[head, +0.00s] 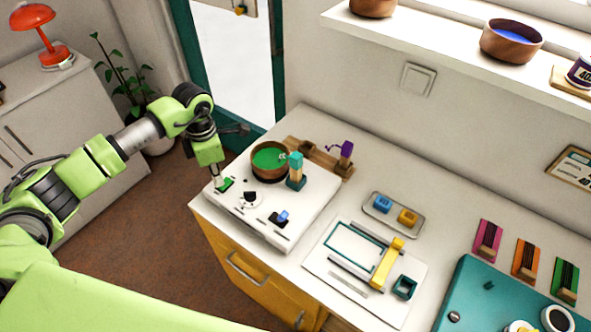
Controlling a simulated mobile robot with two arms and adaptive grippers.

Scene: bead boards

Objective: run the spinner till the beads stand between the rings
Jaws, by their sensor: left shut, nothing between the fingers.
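The spinner is a white base (262,222) on the counter's left end, carrying a brown bowl (270,174) of green beads. A teal post (296,172) stands at the bowl's right, with a small thin part reaching over the beads. The rings and the bead level against them are too small to make out. The base's front has a green switch (227,184), a dark dial (249,198) and a blue-topped lever (282,216). My left gripper (219,181) is shut and empty, pointing down at the green switch; I cannot tell whether it touches. My right gripper is out of view.
A wooden stand with a purple post (345,153) is behind the spinner. To the right are a tray (394,216) with blue and yellow blocks, a white board (346,280) with a yellow bar, and a teal board (468,290). Bare counter lies between them.

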